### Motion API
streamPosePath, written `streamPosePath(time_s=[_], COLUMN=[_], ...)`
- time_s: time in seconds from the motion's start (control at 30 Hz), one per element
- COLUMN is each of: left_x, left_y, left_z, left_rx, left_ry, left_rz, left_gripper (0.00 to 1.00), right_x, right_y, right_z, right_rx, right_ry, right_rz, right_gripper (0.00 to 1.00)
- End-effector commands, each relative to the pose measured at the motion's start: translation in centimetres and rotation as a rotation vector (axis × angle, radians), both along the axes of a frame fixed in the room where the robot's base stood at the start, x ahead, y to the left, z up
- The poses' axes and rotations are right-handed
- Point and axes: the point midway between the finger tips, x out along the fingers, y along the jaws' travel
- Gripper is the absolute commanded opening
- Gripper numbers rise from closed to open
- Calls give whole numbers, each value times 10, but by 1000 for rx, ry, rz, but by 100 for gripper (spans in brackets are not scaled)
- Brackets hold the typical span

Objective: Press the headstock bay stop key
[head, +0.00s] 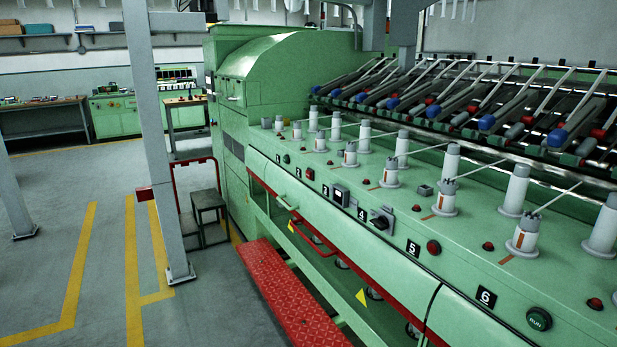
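A long green spinning machine carries a row of controls along its sloped front rail. The green headstock housing (275,75) stands at its far end. Nearest the headstock on the rail is a small dark green button (286,159), then a red button (310,173). Further along toward me are a meter (341,197), a black rotary switch (381,220), a red button (433,247) beside label 5, and a green RUN button (539,320) beside label 6. No lettering on the red buttons is readable, so I cannot tell which is the stop key. Neither gripper is in view.
A red step plate (289,297) runs along the machine's foot. A grey post (153,145) and a dark stool (209,212) stand left of the headstock. White bobbins (445,190) line the rail top. The floor (100,240) at left is open, with yellow lines.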

Motion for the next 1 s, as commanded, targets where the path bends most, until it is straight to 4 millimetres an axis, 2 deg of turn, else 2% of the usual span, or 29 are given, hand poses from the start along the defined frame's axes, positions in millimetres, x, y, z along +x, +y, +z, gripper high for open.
streamPosePath(time_s=[0.23, 0.5, 1.0], left_x=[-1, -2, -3], left_y=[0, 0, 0], left_z=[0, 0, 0], left_rx=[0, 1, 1], left_ry=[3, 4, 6], left_rz=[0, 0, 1], left_gripper=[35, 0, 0], right_x=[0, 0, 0], right_y=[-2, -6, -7], right_z=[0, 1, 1], right_rx=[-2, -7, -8], right_ry=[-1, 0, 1], right_rz=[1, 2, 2], right_gripper=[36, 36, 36])
